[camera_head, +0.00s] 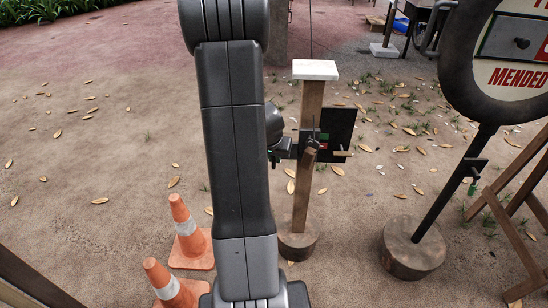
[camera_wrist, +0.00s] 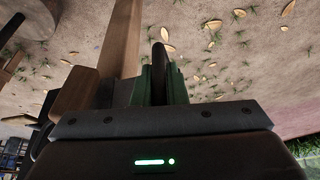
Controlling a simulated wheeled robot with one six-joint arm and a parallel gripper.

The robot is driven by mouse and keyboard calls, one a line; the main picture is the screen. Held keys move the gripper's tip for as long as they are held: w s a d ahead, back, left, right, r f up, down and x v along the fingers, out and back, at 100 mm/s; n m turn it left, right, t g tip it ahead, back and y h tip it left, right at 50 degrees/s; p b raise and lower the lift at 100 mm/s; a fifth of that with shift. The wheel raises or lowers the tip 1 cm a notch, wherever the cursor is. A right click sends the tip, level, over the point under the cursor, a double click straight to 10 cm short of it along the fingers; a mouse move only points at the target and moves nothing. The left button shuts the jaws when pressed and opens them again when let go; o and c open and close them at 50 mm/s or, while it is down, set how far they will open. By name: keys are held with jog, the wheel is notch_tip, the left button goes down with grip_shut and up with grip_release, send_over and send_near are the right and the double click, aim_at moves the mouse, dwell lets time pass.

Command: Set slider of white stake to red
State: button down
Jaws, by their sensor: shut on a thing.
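The white stake is a brown wooden post (camera_head: 306,115) with a white cap (camera_head: 315,70), upright on a round wooden base (camera_head: 297,245). A dark plate (camera_head: 341,125) is fixed to it, with small red and green patches beside the post. My gripper reaches the stake from the left at plate height, partly hidden behind my arm in the head view. In the wrist view, the gripper's green fingers (camera_wrist: 162,85) are shut on a thin dark upright piece, apparently the slider handle (camera_wrist: 158,58), close beside the wooden post (camera_wrist: 126,40). The slider's exact position against the colours is unclear.
Two orange cones (camera_head: 189,235) stand left of the stake's base. A round sign on a dark pole (camera_head: 455,185) stands to the right, with a wooden trestle (camera_head: 520,210) beyond it. The leaf-strewn ground (camera_head: 90,160) at the left is open.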

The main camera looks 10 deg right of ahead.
jog(key=shift+s+f, duration=0.1)
jog(key=shift+f, duration=0.05)
jog(key=c, duration=1.5)
grip_release()
jog(key=shift+s+a+r, duration=0.1)
jog(key=shift+r, duration=0.55)
jog(key=p+v, duration=0.3)
jog(key=v, duration=0.9)
jog(key=shift+s+r, duration=0.15)
jog(key=shift+r, duration=0.1)
jog(key=shift+f, duration=0.15)
jog(key=b+x, duration=0.3)
jog(key=x, duration=1)
jog(key=shift+f, duration=0.35)
jog(key=shift+r, duration=0.25)
